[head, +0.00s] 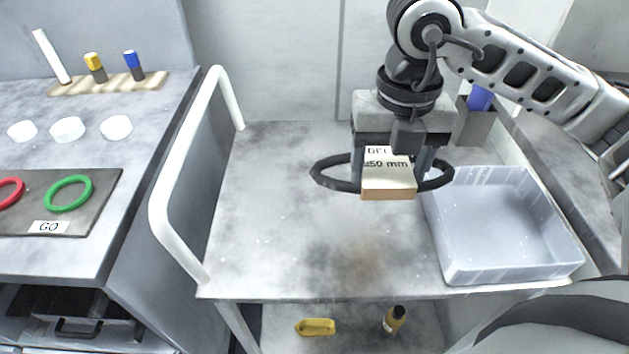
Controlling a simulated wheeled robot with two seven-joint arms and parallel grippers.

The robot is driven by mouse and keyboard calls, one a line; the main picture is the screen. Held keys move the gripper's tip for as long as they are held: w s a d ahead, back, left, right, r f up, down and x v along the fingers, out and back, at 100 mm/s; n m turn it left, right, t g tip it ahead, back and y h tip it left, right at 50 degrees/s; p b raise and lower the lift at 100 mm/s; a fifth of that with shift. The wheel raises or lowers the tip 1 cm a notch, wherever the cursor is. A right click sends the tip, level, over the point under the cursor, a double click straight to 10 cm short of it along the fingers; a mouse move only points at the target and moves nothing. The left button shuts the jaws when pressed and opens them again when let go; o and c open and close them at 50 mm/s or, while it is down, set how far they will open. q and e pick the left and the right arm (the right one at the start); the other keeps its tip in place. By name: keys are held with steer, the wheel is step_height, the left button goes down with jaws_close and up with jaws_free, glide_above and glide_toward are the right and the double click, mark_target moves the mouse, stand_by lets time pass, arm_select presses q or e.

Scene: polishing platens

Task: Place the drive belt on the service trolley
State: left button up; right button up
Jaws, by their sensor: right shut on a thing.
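The drive belt (332,183) is a black ring with a cardboard sleeve (388,186) around its middle, marked "450 mm". My right gripper (391,172) points down and is shut on the sleeved belt. It holds the belt above the service trolley (290,240), over the right half of the grey top. I cannot tell exactly how high the belt is above the top. The gripper's fingers are partly hidden behind the sleeve. My left gripper is not in the head view.
A clear plastic tray (446,265) stands on the trolley's right side. A white handle rail (165,205) rises at its left edge. The trolley's left and front middle are bare. A left bench (100,255) carries green (52,204) and red (20,192) rings.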

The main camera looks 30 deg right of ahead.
steer(key=w+a+f, duration=0.3)
steer(key=w+f, duration=0.2)
steer(key=w+a+f+p, duration=0.1)
steer(key=w+a+f, duration=0.1)
steer(key=shift+w+a+f, duration=0.15)
steer(key=shift+w+a, duration=0.15)
steer(key=shift+a, duration=0.05)
steer(key=shift+w+a+f, duration=0.1)
steer(key=shift+f, duration=0.1)
steer(key=shift+w+a+f, duration=0.1)
steer(key=shift+w+f, duration=0.05)
steer(key=shift+f, duration=0.8)
steer(key=shift+w+a+f, duration=0.1)
steer(key=shift+f, duration=0.8)
steer(key=shift+f, duration=0.1)
steer(key=shift+f, duration=0.15)
steer(key=o, duration=1.1)
